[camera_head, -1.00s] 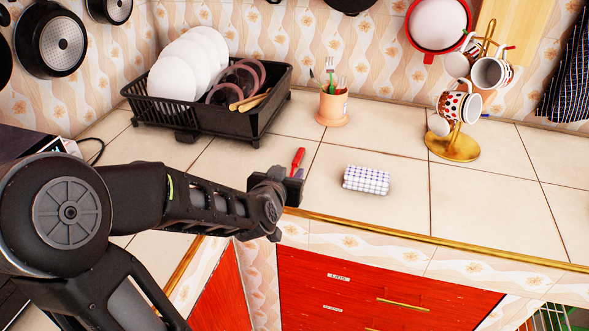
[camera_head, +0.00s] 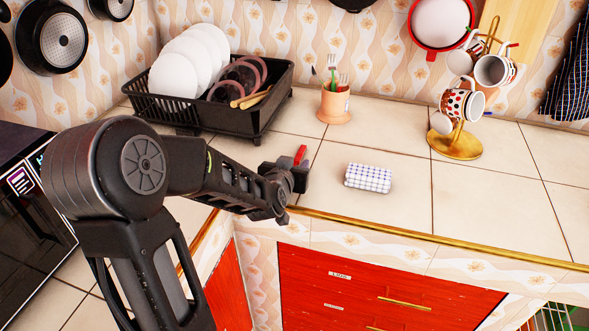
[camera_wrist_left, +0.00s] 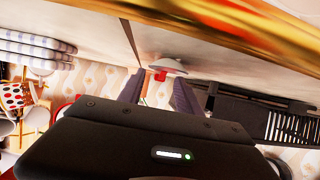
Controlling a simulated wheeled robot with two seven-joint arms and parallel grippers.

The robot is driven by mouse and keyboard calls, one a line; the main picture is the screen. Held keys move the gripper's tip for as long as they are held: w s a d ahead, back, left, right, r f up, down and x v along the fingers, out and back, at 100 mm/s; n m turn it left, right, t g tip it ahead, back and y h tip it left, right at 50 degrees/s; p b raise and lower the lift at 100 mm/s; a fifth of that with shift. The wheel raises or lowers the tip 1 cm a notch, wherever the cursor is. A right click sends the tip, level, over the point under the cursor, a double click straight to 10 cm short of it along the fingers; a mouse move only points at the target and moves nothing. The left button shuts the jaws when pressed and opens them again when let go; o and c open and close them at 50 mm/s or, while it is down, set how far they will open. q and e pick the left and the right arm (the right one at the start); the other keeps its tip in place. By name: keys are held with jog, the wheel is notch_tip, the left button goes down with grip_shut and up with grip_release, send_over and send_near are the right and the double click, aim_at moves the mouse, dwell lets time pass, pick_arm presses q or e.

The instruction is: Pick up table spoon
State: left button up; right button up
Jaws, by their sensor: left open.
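The table spoon has a red handle (camera_head: 300,154) and lies on the tiled counter near its front edge. In the head view my left gripper hides its near part. In the left wrist view its pale metal bowl (camera_wrist_left: 168,65) shows with a bit of red, ahead of my fingers. My left gripper (camera_head: 299,176) is just in front of the spoon, low over the counter edge. In the left wrist view the left gripper (camera_wrist_left: 158,92) has its fingers apart, with nothing between them; the spoon appears beyond the tips. My right gripper is not in view.
A black dish rack (camera_head: 215,110) with plates stands behind left. A cutlery cup (camera_head: 334,105), a checked cloth (camera_head: 368,178) and a mug stand (camera_head: 456,145) are to the right. The gold counter edge (camera_head: 400,229) runs just before my gripper. A dark appliance (camera_head: 30,200) is left.

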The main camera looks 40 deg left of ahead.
pick_arm(q)
jog(key=shift+w+a+f, duration=0.2)
jog(key=shift+w+f, duration=0.05)
jog(key=shift+w, duration=0.3)
jog(key=shift+c, duration=0.3)
grip_shut()
dwell(0.3)
